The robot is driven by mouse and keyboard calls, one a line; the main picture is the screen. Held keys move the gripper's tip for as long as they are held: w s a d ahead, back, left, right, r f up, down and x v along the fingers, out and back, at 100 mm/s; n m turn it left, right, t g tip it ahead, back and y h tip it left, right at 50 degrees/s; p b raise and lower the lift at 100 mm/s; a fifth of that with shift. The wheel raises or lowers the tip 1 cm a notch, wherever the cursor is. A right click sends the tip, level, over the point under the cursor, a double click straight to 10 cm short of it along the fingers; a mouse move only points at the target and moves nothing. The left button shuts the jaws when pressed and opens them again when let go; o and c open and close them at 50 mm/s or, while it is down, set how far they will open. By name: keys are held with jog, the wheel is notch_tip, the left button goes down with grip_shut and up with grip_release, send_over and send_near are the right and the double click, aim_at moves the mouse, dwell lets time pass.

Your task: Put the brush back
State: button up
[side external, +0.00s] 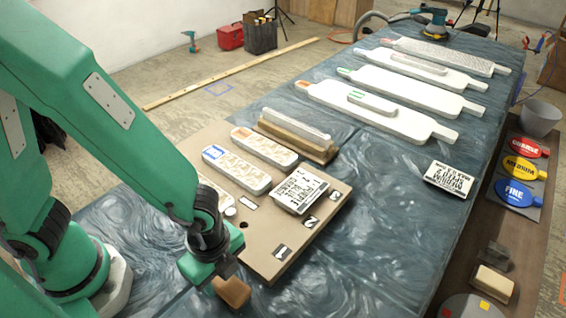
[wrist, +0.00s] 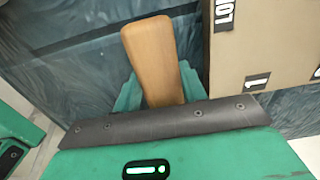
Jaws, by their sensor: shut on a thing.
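My gripper (side external: 218,275) is shut on a plain wooden piece, which I take to be the brush (side external: 233,292). It is held just off the near edge of the tan board. In the wrist view the brush (wrist: 152,58) shows as a smooth, rounded wooden handle standing out from between my green fingers. No bristles show in either view; its other end is hidden by the gripper. The tan board (side external: 262,262) carries numbered black labels, a dark round hole, and white moulded pieces.
A white printed card block (side external: 299,190) lies on the board, and another (side external: 450,179) lies on the blue cloth. Long white paddles (side external: 375,110) lie farther back. A brown strip at right holds a grey bowl (side external: 540,118) and coloured discs (side external: 518,193).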

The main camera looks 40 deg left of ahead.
jog(key=shift+f, duration=0.15)
jog(key=o, duration=0.9)
jog(key=shift+o, duration=0.2)
notch_tip(320, 180, up, 12)
dwell(0.6)
dwell(0.5)
